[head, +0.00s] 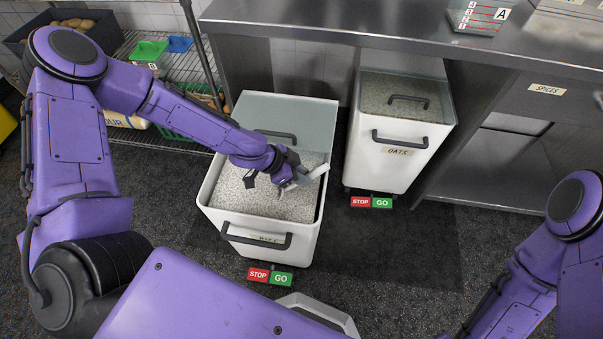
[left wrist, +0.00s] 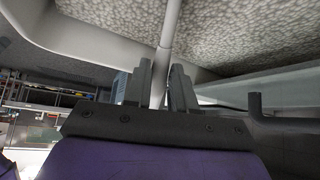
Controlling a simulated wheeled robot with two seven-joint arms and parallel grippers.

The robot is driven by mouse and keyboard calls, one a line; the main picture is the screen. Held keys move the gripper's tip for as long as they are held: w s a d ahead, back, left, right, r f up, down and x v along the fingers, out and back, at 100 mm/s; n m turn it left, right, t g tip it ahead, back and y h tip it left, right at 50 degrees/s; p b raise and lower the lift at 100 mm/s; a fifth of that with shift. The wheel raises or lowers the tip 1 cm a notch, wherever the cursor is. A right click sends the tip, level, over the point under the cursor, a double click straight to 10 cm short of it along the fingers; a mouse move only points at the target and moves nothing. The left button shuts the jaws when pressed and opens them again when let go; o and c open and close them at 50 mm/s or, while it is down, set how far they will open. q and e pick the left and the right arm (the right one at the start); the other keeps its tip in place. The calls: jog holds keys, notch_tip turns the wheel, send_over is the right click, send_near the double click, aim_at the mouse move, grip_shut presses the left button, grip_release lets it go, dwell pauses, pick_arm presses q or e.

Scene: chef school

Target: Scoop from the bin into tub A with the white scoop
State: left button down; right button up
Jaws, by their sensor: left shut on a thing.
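The open white bin (head: 216,192) stands on the floor, filled with pale grains; its front label is hard to read, perhaps rice. My left gripper (head: 290,181) is over the grain near the bin's right side, shut on the white scoop (head: 313,176). In the left wrist view the scoop's pale handle (left wrist: 170,25) passes between the fingers (left wrist: 163,78). The scoop's bowl is partly hidden, and I cannot tell whether it holds grain. Clear tub A (head: 478,17) stands on the counter at the top right, with red level marks. My right gripper is out of view.
The bin's clear lid (head: 300,112) covers its back part. A closed oats bin (head: 385,158) stands to the right under the steel counter (head: 400,32). Stop/go pedals (head: 270,277) lie before the bin. A wire rack (head: 175,62) stands at the back left. Dark floor is clear in front right.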

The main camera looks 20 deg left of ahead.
pick_arm(q)
jog(key=shift+s+a+f, duration=0.1)
jog(key=shift+a+f, duration=0.05)
jog(key=shift+a, duration=0.05)
jog(key=shift+s+a+p, duration=0.15)
jog(key=shift+a+p, duration=0.1)
jog(key=shift+p, duration=0.2)
jog(key=shift+s+a+p, duration=0.5)
jog(key=shift+s+a, duration=0.2)
jog(key=shift+a, duration=0.2)
jog(key=shift+f, duration=0.1)
jog(key=shift+w+d+b, duration=0.65)
jog(key=shift+w+d, duration=0.1)
jog(key=shift+d, duration=0.3)
jog(key=shift+s+a+p, duration=0.45)
jog(key=shift+a, duration=0.25)
jog(key=shift+s+a+p, duration=0.3)
jog(key=shift+s+a, duration=0.15)
jog(key=shift+a, duration=0.1)
jog(key=r+p, duration=0.4)
jog(key=r, duration=0.1)
jog(key=shift+w+d+r, duration=0.25)
jog(key=shift+d, duration=0.1)
notch_tip(320, 180, up, 11)
jog(key=p, duration=1)
send_over(290, 187)
jog(key=d, duration=0.1)
jog(key=shift+w+d+f, duration=0.1)
jog(key=shift+w, duration=0.35)
